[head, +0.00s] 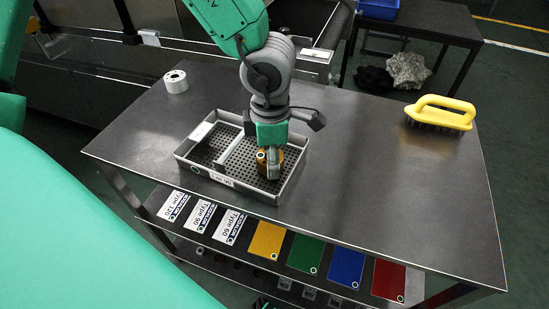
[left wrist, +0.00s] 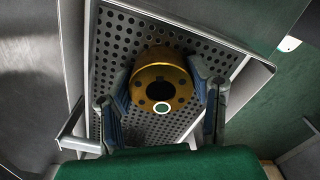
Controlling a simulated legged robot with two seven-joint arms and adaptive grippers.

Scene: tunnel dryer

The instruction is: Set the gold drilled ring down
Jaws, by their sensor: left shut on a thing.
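The gold drilled ring (left wrist: 161,80) shows in the left wrist view with its dark centre hole and small drilled holes. In the head view the ring (head: 263,158) is partly hidden by my left gripper (head: 272,168). In the left wrist view my left gripper (left wrist: 163,100) has one finger on each side of the ring and is shut on it. The ring is inside the right-hand compartment of a grey perforated tray (head: 232,183), at or just above its floor; I cannot tell whether it touches. My right gripper is not in view.
The tray stands on a dark metal table (head: 375,200). A white roll (head: 176,82) stands behind it to the left. A yellow-handled brush (head: 441,113) lies at the right. The tabletop between tray and brush is clear. Type cards and coloured plates (head: 306,253) lie on the lower shelf.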

